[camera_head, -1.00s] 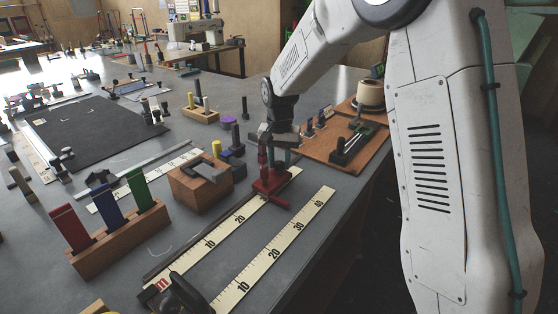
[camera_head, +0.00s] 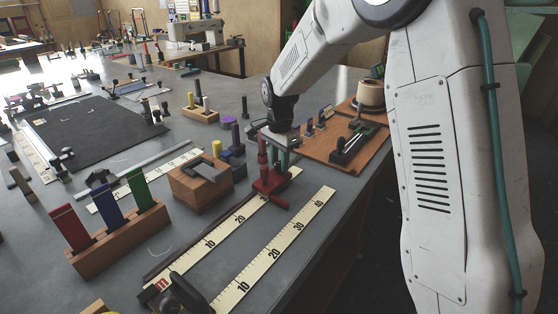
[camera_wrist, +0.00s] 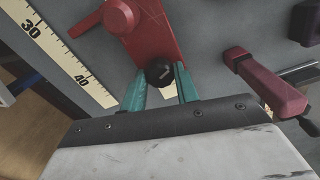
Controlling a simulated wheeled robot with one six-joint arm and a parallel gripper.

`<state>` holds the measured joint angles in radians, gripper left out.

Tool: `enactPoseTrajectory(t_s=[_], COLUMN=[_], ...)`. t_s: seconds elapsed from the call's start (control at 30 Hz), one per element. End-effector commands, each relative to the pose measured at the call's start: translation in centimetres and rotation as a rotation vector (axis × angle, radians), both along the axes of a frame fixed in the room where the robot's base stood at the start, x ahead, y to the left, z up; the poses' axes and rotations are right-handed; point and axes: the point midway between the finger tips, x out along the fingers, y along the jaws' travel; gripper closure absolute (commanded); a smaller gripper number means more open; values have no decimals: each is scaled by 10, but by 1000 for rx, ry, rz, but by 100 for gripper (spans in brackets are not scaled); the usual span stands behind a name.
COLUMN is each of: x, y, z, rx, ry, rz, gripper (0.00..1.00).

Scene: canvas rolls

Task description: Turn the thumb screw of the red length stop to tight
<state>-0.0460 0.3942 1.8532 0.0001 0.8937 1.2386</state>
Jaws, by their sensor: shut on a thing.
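The red length stop (camera_head: 272,183) sits at the far end of the nearer pair's left ruler. It fills the top middle of the wrist view (camera_wrist: 150,38), with a round red boss on it. Its thumb screw (camera_wrist: 159,72) is a small black knob with a pale mark line, at the stop's edge. My gripper (camera_wrist: 161,84) has its teal fingers on both sides of the knob and is shut on it. In the head view my gripper (camera_head: 283,156) stands over the stop, and the knob is hidden there.
A dark red handle (camera_wrist: 265,82) is close to the right finger in the wrist view. A wooden block (camera_head: 200,188) stands left of the stop, and a brown board with tools (camera_head: 345,150) lies to the right. A second ruler (camera_head: 275,250) lies in front.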

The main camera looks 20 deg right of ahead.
Motion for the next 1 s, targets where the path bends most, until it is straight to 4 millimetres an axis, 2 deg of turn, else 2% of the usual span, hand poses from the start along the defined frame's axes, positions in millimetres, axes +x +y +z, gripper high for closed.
enactPoseTrajectory(t_s=[0.5, 0.53, 0.6, 0.87, 1.0], x=[-1, -1, -1, 0, 0], y=[-1, -1, -1, 0, 1], z=[-1, -1, 0, 0, 11], rx=[-1, -1, -1, 0, -1], ry=[4, 4, 3, 1, -1], rz=[-20, -20, -20, -18, -18], gripper=[92, 64, 48, 48, 48])
